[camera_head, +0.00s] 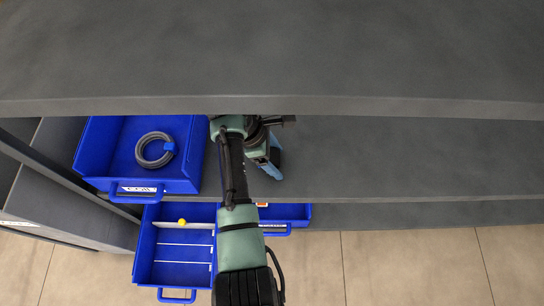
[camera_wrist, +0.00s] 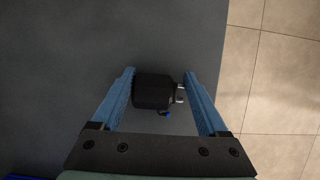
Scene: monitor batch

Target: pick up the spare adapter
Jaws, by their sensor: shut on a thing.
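The spare adapter (camera_wrist: 153,92) is a black, blocky plug with metal prongs on its right side and a small blue part at its lower edge, in the wrist view. My gripper (camera_wrist: 159,74) has its two blue fingers on either side of it and is shut on it. The dark grey shelf surface lies behind the adapter; I cannot tell whether the two touch. In the head view my gripper (camera_head: 272,168) is over the middle shelf (camera_head: 400,160), and the adapter is hidden there.
A blue bin (camera_head: 98,150) with a coiled grey cable (camera_head: 155,149) stands left of my arm. Below it is a divided blue bin (camera_head: 146,250) with a small yellow ball (camera_head: 182,221). The upper shelf (camera_head: 300,60) overhangs. The middle shelf's right side is clear.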

